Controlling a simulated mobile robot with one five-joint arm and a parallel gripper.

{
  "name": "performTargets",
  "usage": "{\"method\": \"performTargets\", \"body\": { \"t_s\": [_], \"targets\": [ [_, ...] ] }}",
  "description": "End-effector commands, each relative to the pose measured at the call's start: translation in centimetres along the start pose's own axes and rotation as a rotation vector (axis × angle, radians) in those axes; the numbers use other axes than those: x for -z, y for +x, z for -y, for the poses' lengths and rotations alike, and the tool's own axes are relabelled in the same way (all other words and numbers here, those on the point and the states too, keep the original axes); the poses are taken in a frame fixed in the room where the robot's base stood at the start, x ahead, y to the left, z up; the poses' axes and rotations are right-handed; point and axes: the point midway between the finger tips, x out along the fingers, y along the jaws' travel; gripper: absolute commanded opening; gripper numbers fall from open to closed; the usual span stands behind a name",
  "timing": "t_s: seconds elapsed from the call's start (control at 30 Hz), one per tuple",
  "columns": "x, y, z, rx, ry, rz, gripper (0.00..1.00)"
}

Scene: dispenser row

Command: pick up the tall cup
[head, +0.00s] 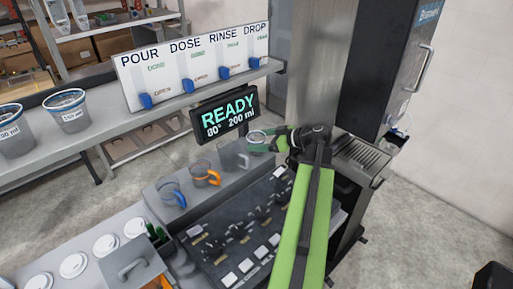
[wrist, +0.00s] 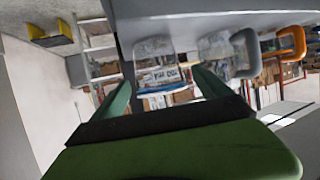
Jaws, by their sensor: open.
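A clear cup (wrist: 160,50) with a printed label and a blue rim band is at the end of the row on the counter. In the wrist view it appears upside down, between the tips of my green gripper (wrist: 161,82). My gripper is open, with a finger on each side of the cup; I cannot tell whether they touch it. In the head view my gripper (head: 262,141) is at the clear cup's rim, and its fingers partly hide the cup. This seems to be the tall cup, but its height is hard to judge.
Beside it stand a grey-handled cup (head: 233,158), an orange-handled cup (head: 203,174) and a blue-handled cup (head: 170,193). A READY display (head: 225,113) rises behind them. A black control panel (head: 245,225) lies in front. A metal column (head: 320,60) stands close behind my gripper.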

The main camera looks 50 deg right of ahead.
Motion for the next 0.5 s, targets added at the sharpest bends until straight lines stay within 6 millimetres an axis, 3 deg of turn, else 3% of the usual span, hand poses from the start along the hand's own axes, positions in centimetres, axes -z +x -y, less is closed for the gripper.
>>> {"method": "performTargets", "body": {
  "t_s": [0.1, 0.33, 0.5],
  "targets": [
    [-0.3, 2.1, 0.0, 0.001, -0.001, 0.000, 0.88],
    [0.0, 2.2, 0.0, -0.001, 0.000, 0.000, 0.87],
    [0.0, 2.1, 0.0, -0.001, 0.000, 0.000, 0.64]
  ]
}}
